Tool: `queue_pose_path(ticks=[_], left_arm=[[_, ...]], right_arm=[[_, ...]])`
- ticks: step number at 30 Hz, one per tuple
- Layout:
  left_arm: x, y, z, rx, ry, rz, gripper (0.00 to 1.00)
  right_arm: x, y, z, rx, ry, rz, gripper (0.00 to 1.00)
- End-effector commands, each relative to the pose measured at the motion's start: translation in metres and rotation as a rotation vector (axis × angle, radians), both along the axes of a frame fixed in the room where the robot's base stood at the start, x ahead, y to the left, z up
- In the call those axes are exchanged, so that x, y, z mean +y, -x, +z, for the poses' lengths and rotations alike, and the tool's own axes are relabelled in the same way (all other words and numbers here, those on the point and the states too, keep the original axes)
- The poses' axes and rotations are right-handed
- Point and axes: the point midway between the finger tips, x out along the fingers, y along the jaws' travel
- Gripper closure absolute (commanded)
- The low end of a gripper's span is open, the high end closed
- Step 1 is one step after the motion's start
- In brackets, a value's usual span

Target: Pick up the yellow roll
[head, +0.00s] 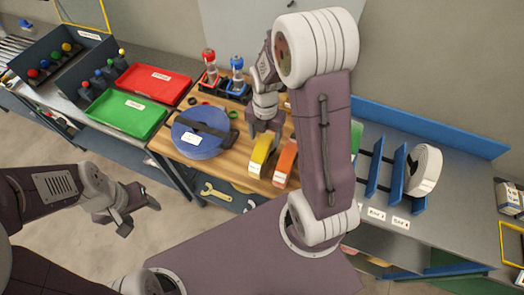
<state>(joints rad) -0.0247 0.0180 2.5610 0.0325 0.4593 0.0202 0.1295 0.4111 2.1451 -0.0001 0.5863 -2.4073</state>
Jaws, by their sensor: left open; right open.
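The yellow roll (260,155) stands upright near the front of the wooden bench top, with a small white label low on its face. An orange roll (285,163) stands just to its right. My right gripper (264,132) points down above and behind the yellow roll, its fingers close to the roll's top. I cannot tell whether they touch it. The fingers are open. My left gripper (140,208) is open and empty, low in front of the bench, well away from the roll.
A blue round disc (200,132) with a dark strap lies left of the rolls. Red (153,84) and green (128,113) trays sit further left. Red-topped and blue-topped bottles (237,72) stand behind. Blue dividers and a white roll (424,170) are on the right bench.

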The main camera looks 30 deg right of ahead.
Motion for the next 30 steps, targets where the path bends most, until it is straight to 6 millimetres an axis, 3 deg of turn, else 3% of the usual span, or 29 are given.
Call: queue_pose_path(ticks=[3,8,16,24,26,30], left_arm=[[0.0,0.0,0.004,0.0,0.0,0.0,0.38],[0.0,0.0,0.006,0.0,0.0,0.0,0.38],[0.0,0.0,0.019,-0.001,0.0,0.0,0.38],[0.0,0.0,0.018,0.0,0.0,0.0,0.38],[0.0,0.0,0.018,0.0,0.0,0.0,0.38],[0.0,0.0,0.018,0.0,0.0,0.0,0.38]], right_arm=[[0.0,0.0,-0.014,0.003,0.0,0.0,0.35],[0.0,0.0,-0.02,0.001,0.0,0.0,0.35],[0.002,0.0,-0.062,0.003,-0.001,0.0,0.35],[0.002,-0.001,-0.069,-0.001,0.0,0.0,0.35],[0.002,-0.001,-0.069,-0.001,0.0,0.0,0.48],[0.002,-0.001,-0.068,-0.001,0.0,0.0,0.87]])
